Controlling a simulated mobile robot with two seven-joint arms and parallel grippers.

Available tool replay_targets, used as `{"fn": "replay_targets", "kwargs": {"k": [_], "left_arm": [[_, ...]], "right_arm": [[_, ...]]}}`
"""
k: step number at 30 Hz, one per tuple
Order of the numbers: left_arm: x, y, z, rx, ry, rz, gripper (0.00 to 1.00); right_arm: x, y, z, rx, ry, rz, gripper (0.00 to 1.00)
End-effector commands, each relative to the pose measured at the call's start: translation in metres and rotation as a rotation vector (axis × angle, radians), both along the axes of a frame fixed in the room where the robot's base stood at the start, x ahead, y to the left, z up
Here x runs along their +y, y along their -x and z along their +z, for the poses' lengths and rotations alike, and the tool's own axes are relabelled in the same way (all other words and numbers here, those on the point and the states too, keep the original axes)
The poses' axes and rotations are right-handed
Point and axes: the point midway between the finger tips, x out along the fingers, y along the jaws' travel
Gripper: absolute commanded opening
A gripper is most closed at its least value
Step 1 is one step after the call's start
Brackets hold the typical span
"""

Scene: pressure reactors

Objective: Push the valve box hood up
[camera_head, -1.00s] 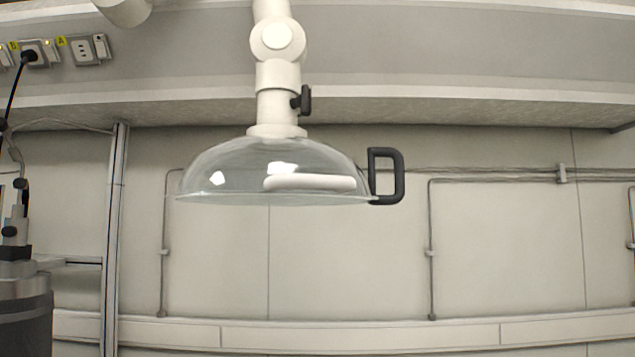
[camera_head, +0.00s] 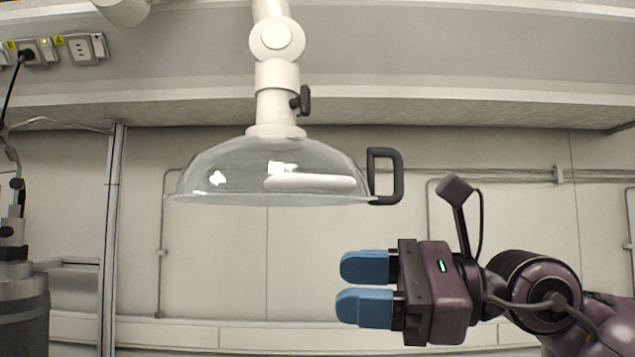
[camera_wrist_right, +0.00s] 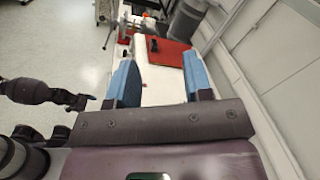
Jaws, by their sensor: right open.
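The valve box hood (camera_head: 250,172) is a clear dome on a white jointed arm, hanging in the upper middle of the head view. A black D-shaped handle (camera_head: 397,176) is fixed to its right rim. My right gripper (camera_head: 350,287) is below the hood and its handle, apart from both, with its blue fingers pointing left. It is open and empty. The right wrist view shows the same open fingers (camera_wrist_right: 160,80) with nothing between them. The hood does not show in that view. My left gripper is not seen in the head view.
A dark cylindrical reactor (camera_head: 22,310) stands at the lower left beside a metal post (camera_head: 112,230). A shelf edge (camera_head: 400,108) runs across behind the hood. In the right wrist view, a red mat (camera_wrist_right: 165,52) lies on a white bench below.

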Motion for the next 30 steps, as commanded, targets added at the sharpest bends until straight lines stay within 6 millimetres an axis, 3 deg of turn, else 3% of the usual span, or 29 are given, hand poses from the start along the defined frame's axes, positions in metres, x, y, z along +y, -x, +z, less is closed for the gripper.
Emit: {"fn": "replay_targets", "kwargs": {"k": [9,15,23,30], "left_arm": [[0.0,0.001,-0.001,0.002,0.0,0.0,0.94],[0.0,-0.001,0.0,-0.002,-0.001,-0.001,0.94],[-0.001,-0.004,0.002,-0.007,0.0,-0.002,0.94],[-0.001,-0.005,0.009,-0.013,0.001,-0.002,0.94]], "right_arm": [[-0.01,0.003,0.073,-0.541,0.397,-0.278,0.46],[-0.027,0.006,0.114,-0.742,0.538,-0.447,0.46],[-0.03,0.005,0.129,-0.802,0.583,-0.512,0.46],[-0.007,-0.017,0.124,-0.798,0.58,-0.507,0.46]]}}
